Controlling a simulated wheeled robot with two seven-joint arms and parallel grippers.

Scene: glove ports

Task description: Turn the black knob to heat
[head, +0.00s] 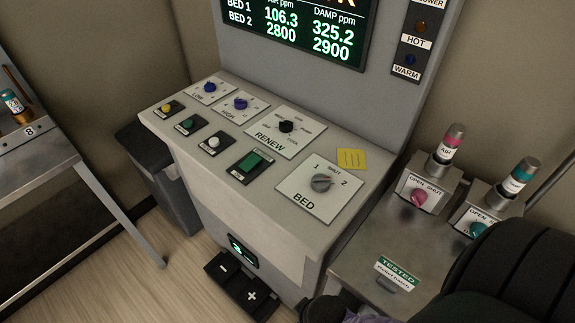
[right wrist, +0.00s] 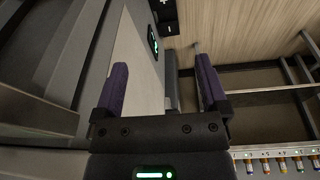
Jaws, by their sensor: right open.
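The black knob (head: 287,126) sits on a white plate (head: 309,138) marked RENEW on the sloped top of the grey console. The small words around the knob are too blurred to read, so I cannot tell its setting. My right gripper shows in the right wrist view (right wrist: 162,68), with its two purple fingers apart and nothing between them. In the head view my dark right arm fills the bottom right corner, below and right of the console, well away from the knob. My left gripper is in neither view.
A yellow note (head: 351,158) lies near RENEW. A metal side table (head: 365,245) with AIR and DAMP valves stands right.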

